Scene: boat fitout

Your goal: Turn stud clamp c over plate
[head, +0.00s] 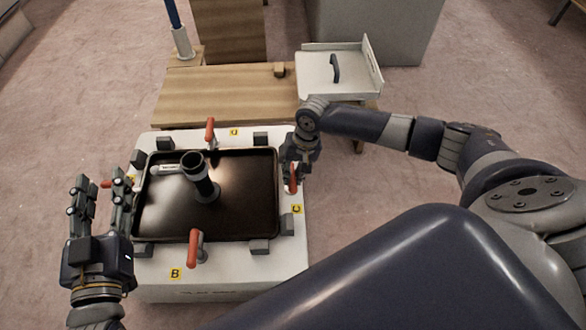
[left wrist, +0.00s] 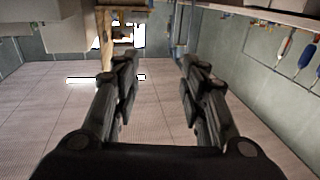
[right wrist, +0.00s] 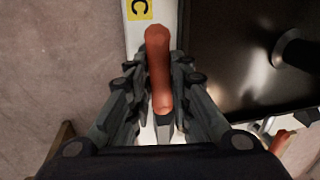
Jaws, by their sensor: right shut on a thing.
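Stud clamp c (head: 293,180) has a red handle and sits on the right side of the white frame, by the yellow C label (head: 297,209). My right gripper (head: 297,160) is shut on it. In the right wrist view, the red handle (right wrist: 158,62) lies between the fingers and points along the white rim toward the C label, beside the dark plate rather than across it. The dark plate (head: 240,205) lies in the frame with a black upright pipe on it. My left gripper (head: 98,205) is open and empty, left of the frame.
Other red-handled clamps stand at the back (head: 210,130), at the front by label B (head: 195,248), and at the left, partly hidden by my left gripper. Grey blocks surround the plate. A wooden bench (head: 220,95) with a white tray (head: 335,75) stands behind.

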